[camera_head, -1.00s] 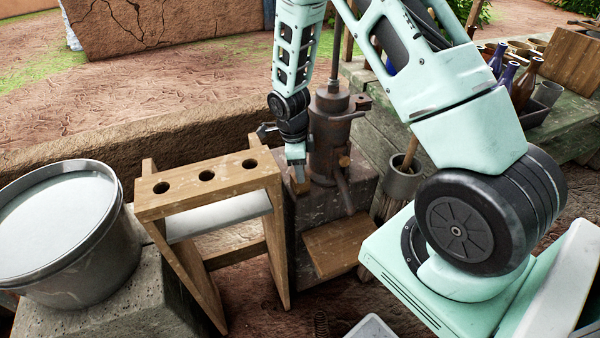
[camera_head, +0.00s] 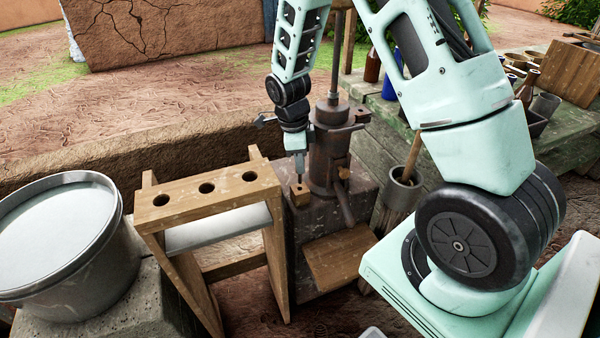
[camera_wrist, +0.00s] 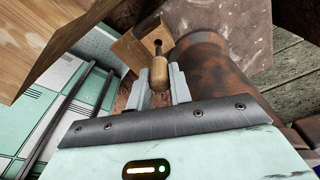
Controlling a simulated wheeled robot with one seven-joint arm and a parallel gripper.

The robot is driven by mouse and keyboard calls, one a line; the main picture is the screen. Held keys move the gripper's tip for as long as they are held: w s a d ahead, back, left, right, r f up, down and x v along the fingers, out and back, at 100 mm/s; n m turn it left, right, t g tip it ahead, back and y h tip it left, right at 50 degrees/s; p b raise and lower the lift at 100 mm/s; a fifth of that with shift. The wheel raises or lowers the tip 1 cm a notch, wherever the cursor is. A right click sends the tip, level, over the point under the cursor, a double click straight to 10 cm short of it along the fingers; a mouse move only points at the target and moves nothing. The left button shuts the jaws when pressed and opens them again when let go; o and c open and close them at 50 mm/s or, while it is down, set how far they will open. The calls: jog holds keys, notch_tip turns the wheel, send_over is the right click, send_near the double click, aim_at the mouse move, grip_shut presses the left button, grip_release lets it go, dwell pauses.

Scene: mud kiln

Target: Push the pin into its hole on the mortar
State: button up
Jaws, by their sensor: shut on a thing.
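My gripper (camera_head: 299,160) is shut on the pin (camera_wrist: 158,72), which has a rounded wooden handle. In the wrist view the handle sits between the two grey fingertips (camera_wrist: 160,85). The pin's dark shaft points at a small wooden block (camera_head: 300,195) directly below the gripper in the head view. I cannot tell whether the shaft's tip is still inside the block. The mortar (camera_head: 326,155) is a rusty upright metal cylinder just right of my gripper, and it also shows in the wrist view (camera_wrist: 205,70). I cannot make out its pin hole.
A wooden rack (camera_head: 205,192) with three holes stands to the left. A large metal bucket (camera_head: 62,240) is further left. A sloping wooden board (camera_head: 338,255) and a slanted metal pipe (camera_head: 344,205) are at the mortar's front. A brush pot (camera_head: 402,192) and a bottle-laden table stand to the right.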

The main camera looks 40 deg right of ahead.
notch_tip(320, 180, up, 18)
jog(key=p, duration=0.6)
jog(key=shift+f, duration=0.25)
dwell(0.5)
